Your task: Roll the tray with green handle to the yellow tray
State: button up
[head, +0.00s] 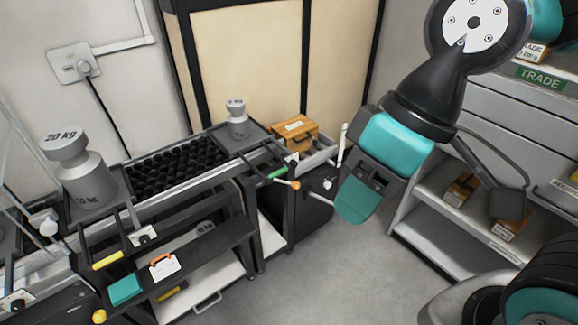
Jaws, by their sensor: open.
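The tray with the green handle (258,132) sits at the right end of the weighing bench and bears a small grey weight (238,122). Its green handle (278,172) sticks out toward the front. The tray with the yellow handle (124,190) is at the left and bears a large 20 kg weight (85,180). Its yellow handle (108,261) points to the front. A bed of black rollers (178,166) lies between the two trays. My gripper (357,200) is open and empty, hanging to the right of the green handle and apart from it. Its fingertips are seen only partly.
An orange knob (295,185) is beside the green handle. A cardboard box (295,130) stands behind, right of the green-handled tray. A lower shelf holds a teal block (125,289) and an orange-clipped card (164,265). Shelves (440,225) stand at right; the floor (320,285) between is clear.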

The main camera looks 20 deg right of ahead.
jog(key=shift+c, duration=0.3)
jog(key=m+t+y+b, duration=0.2)
jog(key=m+t+b, duration=1.5)
jog(key=b, duration=1.5)
send_near(278, 173)
jog(key=w+a+m+g, duration=0.1)
jog(key=w, duration=0.2)
jog(key=w+a+m, duration=0.1)
jog(key=w, duration=0.2)
jog(key=w+a+m+g, duration=0.1)
jog(key=w, duration=0.3)
jog(key=shift+w+f+g, duration=0.1)
jog(key=shift+f+g, duration=0.1)
jog(key=shift+g, duration=0.1)
grip_shut()
